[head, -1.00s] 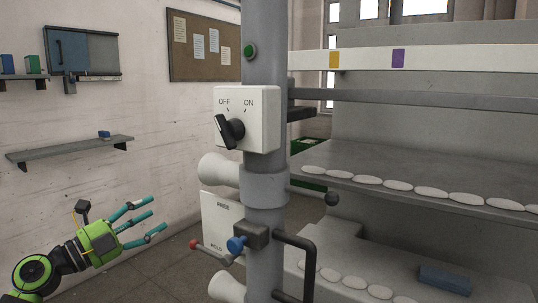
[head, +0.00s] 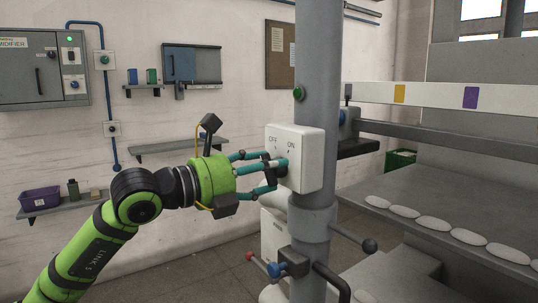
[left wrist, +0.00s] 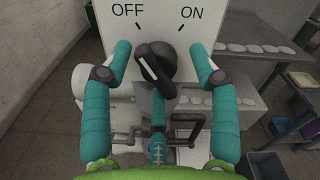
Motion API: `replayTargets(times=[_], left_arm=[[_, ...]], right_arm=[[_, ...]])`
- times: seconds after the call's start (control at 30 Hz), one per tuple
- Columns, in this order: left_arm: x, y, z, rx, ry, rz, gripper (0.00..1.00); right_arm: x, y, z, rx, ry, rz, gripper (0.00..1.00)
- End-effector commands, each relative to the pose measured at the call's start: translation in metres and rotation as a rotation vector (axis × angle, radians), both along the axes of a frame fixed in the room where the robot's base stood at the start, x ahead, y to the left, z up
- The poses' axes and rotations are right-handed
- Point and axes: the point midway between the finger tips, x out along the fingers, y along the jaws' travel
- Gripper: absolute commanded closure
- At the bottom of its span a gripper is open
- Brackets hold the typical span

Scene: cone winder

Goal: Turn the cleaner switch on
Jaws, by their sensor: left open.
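The cleaner switch is a white box (head: 312,165) on a grey post, marked OFF on the left and ON on the right. Its black knob (left wrist: 152,66) shows in the left wrist view, with the bar tilted up-left toward OFF. In the head view the fingers mostly hide the knob. My left gripper (head: 276,168) is open in front of the box. In the left wrist view its two upper fingers (left wrist: 160,50) stand either side of the knob, with gaps, and a third finger is below it. My right gripper is not in view.
The grey post (head: 318,70) carries a green button (head: 298,94) above the box. A lever with a red ball (head: 250,256) and a blue knob (head: 276,270) sit below. A machine shelf with several white pads (head: 433,223) is to the right. A wall shelf (head: 180,146) stands behind my arm.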

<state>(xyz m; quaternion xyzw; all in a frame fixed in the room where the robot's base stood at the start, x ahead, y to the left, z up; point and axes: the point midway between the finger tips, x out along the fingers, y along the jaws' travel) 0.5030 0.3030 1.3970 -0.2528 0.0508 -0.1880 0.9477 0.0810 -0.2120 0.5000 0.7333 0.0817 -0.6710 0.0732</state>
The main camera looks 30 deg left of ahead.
Motion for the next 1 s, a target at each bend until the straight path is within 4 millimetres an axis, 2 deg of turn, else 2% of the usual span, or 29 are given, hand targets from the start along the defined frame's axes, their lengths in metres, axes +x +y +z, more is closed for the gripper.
replayTargets(times=[0.03,0.17,0.4,0.53,0.57,0.77,1.0], left_arm=[[0.003,-0.001,0.003,-0.001,0.0,0.0,0.4],[0.007,-0.003,0.0,0.0,0.0,0.0,0.4],[0.007,-0.003,-0.001,0.0,0.0,0.0,0.4],[0.007,-0.003,-0.001,0.0,0.0,-0.001,0.92],[0.007,-0.003,-0.001,0.0,0.0,-0.001,0.95],[0.007,-0.003,-0.001,0.003,-0.002,-0.001,0.95],[0.007,-0.003,-0.002,0.054,-0.023,-0.001,0.95]], right_arm=[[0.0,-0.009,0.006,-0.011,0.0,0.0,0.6],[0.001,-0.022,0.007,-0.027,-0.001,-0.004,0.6],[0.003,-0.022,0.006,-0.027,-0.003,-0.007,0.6],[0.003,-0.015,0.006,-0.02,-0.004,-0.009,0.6],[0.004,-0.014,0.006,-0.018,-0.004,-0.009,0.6],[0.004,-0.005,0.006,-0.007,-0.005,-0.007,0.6],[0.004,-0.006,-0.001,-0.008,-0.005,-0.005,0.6]])
